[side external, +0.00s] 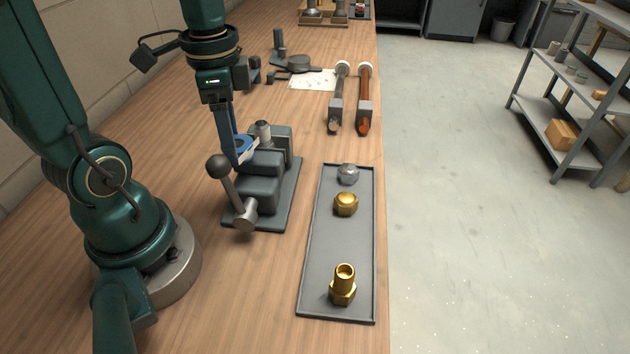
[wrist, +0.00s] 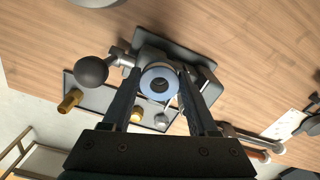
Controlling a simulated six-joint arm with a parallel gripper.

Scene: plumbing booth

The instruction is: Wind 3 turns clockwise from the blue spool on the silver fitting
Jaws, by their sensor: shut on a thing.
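The blue spool (side external: 243,145) is a ring held between the fingers of my gripper (side external: 236,155). In the wrist view the spool (wrist: 147,80) sits between both fingertips, with its dark centre hole facing the camera. The silver fitting (side external: 263,129) stands upright in the dark vise (side external: 288,200), just right of and behind the spool in the side view. A pale strip shows beside the spool, near the fitting; I cannot tell whether it is tape reaching the fitting. In the wrist view I cannot make out the fitting clearly.
The vise handle with its round knob (side external: 218,166) stands close left of my fingers. A grey tray (side external: 336,250) holds a silver cap (side external: 348,174), a brass cap (side external: 346,204) and a brass fitting (side external: 343,287). Two wrenches (side external: 364,100) lie behind. The front wood is clear.

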